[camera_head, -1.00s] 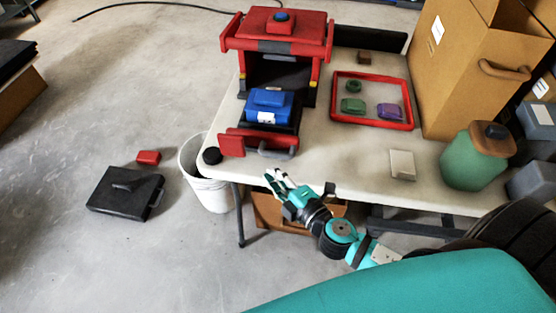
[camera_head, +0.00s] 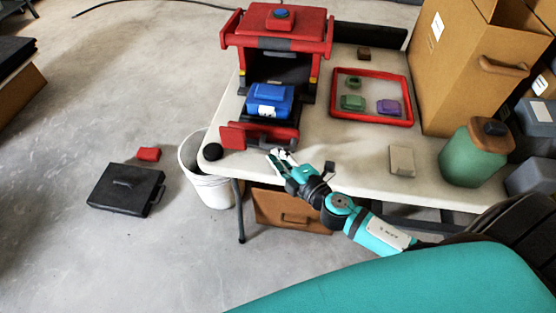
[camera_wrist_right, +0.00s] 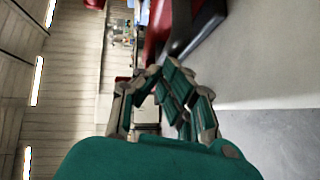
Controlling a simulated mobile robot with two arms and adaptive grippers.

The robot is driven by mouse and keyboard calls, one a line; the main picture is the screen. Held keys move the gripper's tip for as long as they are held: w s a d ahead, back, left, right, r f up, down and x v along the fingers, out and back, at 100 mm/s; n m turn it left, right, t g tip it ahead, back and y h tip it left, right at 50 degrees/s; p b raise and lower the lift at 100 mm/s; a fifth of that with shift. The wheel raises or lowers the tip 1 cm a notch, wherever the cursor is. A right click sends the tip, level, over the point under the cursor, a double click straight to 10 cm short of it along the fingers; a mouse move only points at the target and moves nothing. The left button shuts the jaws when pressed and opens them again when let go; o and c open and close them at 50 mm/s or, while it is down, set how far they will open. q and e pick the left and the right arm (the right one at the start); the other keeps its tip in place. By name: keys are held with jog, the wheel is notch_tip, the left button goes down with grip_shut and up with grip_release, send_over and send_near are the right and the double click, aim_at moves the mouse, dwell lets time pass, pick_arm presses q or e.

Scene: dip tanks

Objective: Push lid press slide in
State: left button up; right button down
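The red lid press (camera_head: 278,42) stands at the back left of the table. Its slide, with a red front plate and grey handle (camera_head: 270,140), sticks out of the press toward me. A blue lidded box (camera_head: 269,100) sits on the slide, in front of the dark press opening. My right gripper (camera_head: 279,154) is close to the slide's handle at its right part; I cannot tell whether it touches. In the right wrist view the fingers (camera_wrist_right: 160,68) converge with their tips together and hold nothing visible; the red front and dark handle (camera_wrist_right: 185,35) show just beyond. My left gripper is not in view.
A red-rimmed tray (camera_head: 371,121) with small green and purple parts lies right of the press. A large cardboard box (camera_head: 460,95), a green jar (camera_head: 472,160) and a pale block (camera_head: 402,161) stand farther right. A white bin (camera_head: 207,185) stands below the table's left corner.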

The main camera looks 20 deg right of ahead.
aim_at(290, 105)
jog(key=w+d, duration=0.3)
jog(key=w, duration=0.2)
jog(key=w+d+b, duration=0.1)
jog(key=w+d, duration=0.3)
jog(key=w, duration=0.1)
jog(key=w+d, duration=0.3)
jog(key=w, duration=0.2)
jog(key=shift+w+d, duration=0.35)
jog(key=shift+w, duration=0.05)
jog(key=shift+d+r, duration=0.1)
jog(key=shift+w+r, duration=0.1)
jog(key=shift+w, duration=0.05)
